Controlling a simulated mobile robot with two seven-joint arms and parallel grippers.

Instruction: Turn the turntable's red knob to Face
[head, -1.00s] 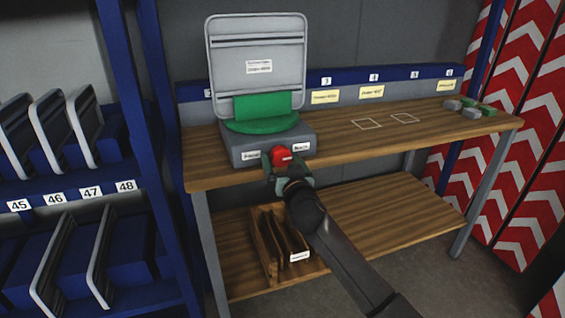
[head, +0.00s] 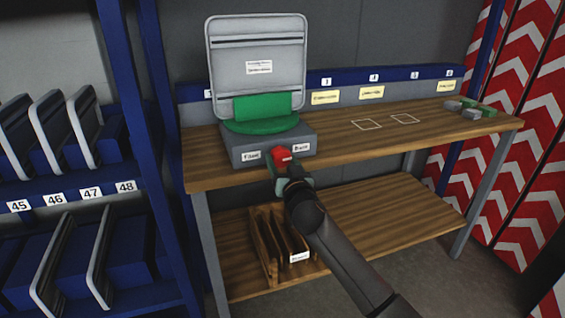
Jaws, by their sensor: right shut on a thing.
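The turntable (head: 240,152) is a grey box with a green round top (head: 262,124) at the left end of the workbench. A grey sign plate (head: 257,85) stands upright in its green holder, with its ribbed side and a label towards me. The red knob (head: 281,155) is on the front of the box, between the label Face (head: 250,155) on the left and a second label (head: 301,147) on the right. My right gripper (head: 281,166) is shut on the red knob and hides its lower part. My left gripper is not in view.
The wooden workbench (head: 440,128) has two white outlined squares and several small grey and green blocks (head: 470,108) at its right end. A wooden rack (head: 268,262) stands on the lower shelf. A blue shelf (head: 75,190) with sign plates is at the left. Red-white chevron panels (head: 520,90) are at the right.

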